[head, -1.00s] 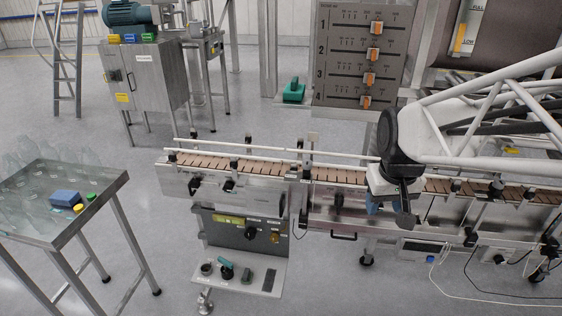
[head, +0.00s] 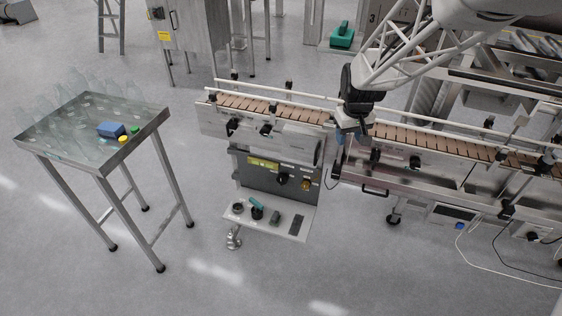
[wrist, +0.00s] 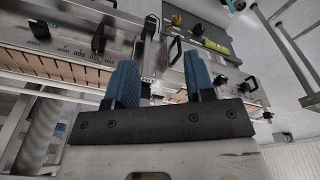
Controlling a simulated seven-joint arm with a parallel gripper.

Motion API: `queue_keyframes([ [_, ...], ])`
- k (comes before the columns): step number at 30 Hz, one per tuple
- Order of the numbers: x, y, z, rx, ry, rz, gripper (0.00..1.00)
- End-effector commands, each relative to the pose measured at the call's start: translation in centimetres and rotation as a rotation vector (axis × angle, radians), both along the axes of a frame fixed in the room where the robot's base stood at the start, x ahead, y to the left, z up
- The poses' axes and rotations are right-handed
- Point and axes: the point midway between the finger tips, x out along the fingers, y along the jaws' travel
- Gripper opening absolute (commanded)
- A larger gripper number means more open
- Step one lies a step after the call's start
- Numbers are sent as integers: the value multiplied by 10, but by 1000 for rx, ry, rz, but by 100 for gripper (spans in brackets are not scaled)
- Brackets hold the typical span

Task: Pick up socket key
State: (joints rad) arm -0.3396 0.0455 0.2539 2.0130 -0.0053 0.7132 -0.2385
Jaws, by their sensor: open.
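A small shelf (head: 285,232) below the control panel holds several small items, and I cannot tell for sure which one is the socket key. They are a dark round piece (head: 238,207), a dark piece with a teal handle (head: 256,207), a grey-green block (head: 275,218) and a flat black piece (head: 297,225). My gripper (head: 350,137) is by the conveyor's front side, above and to the right of the shelf. In the wrist view its blue fingers (wrist: 160,85) are apart with nothing between them.
The conveyor (head: 285,112) with rails and knobs runs behind the shelf. The control panel (head: 275,177) stands over the shelf's back edge. A steel table (head: 110,165) with clear bottles, a blue box (head: 110,130) and caps is at left. The floor in front is clear.

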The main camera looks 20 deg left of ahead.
Motion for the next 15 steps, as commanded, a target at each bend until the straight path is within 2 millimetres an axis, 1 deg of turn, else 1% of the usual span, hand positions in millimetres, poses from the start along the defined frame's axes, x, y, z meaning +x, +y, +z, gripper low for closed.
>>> queue_keyframes([
  [1, 7, 11, -11, -3, 6, 17, 49],
  [6, 29, 45, -44, -9, 16, 76, 49],
  [11, 45, 77, -78, -16, 26, 132, 49],
  [15, 57, 106, -109, -20, 33, 179, 49],
])
